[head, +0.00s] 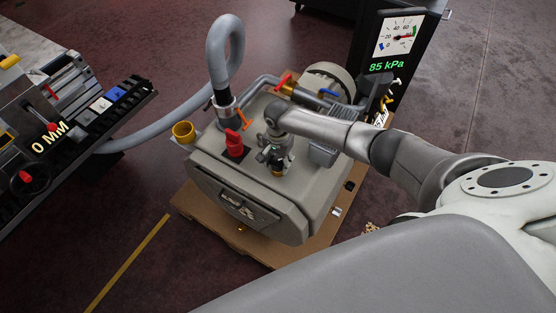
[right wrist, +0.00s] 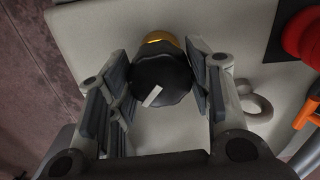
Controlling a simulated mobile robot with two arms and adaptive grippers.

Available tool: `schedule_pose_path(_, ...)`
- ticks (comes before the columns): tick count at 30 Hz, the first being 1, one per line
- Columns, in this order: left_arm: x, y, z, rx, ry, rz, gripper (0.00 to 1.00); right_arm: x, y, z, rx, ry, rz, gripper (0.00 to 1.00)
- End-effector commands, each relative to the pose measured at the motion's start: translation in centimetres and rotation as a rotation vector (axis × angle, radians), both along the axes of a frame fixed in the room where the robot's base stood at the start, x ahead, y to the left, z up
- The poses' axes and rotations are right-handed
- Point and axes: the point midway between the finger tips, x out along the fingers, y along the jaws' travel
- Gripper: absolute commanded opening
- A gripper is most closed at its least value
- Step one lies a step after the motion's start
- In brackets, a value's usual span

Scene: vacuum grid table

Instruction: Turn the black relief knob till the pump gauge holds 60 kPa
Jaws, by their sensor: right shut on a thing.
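The black relief knob (right wrist: 160,75) with a white pointer mark sits on a brass collar (right wrist: 161,39) on the pump's top, in the right wrist view. My right gripper (right wrist: 162,85) is shut on it, one finger on each side. In the head view my right gripper (head: 275,158) comes down onto the pump (head: 270,200) and mostly hides the knob. The pump gauge (head: 398,35) stands at the upper right. Its green readout (head: 389,64) shows 85 kPa and its red needle points right. My left gripper is not in view.
A red knob (head: 234,145) stands just left of my right gripper, with an orange lever (head: 243,118) behind it. A grey hose (head: 165,120) runs to the grid table (head: 120,97) at left. The pump rests on a cardboard-coloured base (head: 250,245).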

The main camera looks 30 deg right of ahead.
Motion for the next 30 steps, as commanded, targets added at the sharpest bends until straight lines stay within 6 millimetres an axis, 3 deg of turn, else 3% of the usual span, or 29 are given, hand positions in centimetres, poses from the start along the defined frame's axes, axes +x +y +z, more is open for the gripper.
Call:
schedule_pose_path(14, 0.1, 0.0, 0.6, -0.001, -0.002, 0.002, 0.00, 0.0, 0.0, 0.1, 0.001, 0.001, 0.087, 0.23)
schedule_pose_path(30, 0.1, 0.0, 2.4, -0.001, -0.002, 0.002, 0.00, -0.1, 0.1, 0.1, 0.002, 0.001, 0.554, 0.23)
